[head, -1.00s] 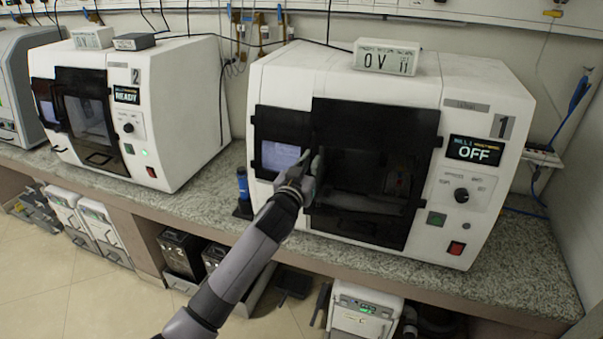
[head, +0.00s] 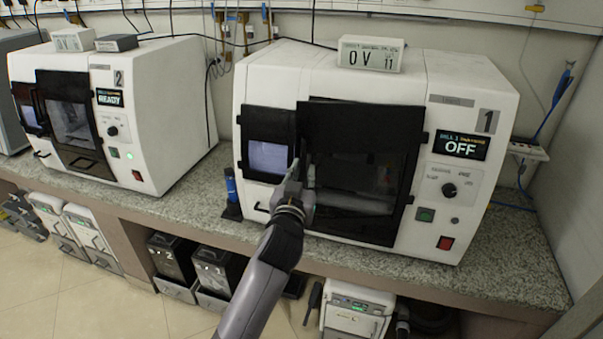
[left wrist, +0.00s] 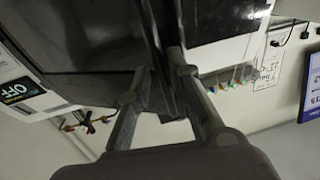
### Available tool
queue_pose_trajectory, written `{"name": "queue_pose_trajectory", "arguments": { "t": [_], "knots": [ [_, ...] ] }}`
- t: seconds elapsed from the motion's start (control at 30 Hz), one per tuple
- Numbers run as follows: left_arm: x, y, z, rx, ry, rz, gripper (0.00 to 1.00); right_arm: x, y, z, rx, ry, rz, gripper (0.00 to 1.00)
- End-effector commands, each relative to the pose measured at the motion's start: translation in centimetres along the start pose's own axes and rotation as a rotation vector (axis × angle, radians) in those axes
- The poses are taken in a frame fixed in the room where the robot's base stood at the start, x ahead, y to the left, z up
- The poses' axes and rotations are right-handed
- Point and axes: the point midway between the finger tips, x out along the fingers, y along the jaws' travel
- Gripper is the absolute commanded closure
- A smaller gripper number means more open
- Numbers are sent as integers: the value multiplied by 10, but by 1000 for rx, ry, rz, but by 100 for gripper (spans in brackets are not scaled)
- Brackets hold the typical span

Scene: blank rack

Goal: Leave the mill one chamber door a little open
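Mill one is the white machine marked 1 (head: 480,215), whose screen (head: 461,144) reads OFF. Its black chamber door (head: 357,125) has a dark window. The door's left edge appears to stand slightly proud of the frame, a narrow gap at most. My left gripper (head: 293,178) is at that edge. In the left wrist view, the fingers of this gripper (left wrist: 161,65) close on both sides of a dark upright bar, apparently the door handle (left wrist: 152,25). The exact contact is partly hidden. My right gripper is out of view.
Left of the door is a black panel with a lit screen (head: 267,158). A blue bottle (head: 231,185) stands on the speckled counter (head: 500,275). Mill two (head: 165,110), reading READY, stands to the left. A small display box (head: 370,54) sits on mill one.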

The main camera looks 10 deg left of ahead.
Motion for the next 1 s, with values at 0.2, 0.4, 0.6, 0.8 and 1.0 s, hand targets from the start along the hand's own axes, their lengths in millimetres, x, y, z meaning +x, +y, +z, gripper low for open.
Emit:
{"name": "queue_pose_trajectory", "arguments": {
  "t": [0.2, 0.4, 0.6, 0.8, 1.0],
  "knots": [
    [0, -1, 0, -1, 0, -1, 70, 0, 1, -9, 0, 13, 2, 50],
    [0, -1, 0, -1, 0, -2, 70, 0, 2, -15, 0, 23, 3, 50],
    [-21, 0, 1, -3, -1, -1, 70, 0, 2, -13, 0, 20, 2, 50],
    [-65, 0, 1, -3, -2, -1, 70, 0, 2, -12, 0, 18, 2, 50],
    [-101, 0, 1, -2, -3, -1, 70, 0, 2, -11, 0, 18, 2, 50]
  ]
}}
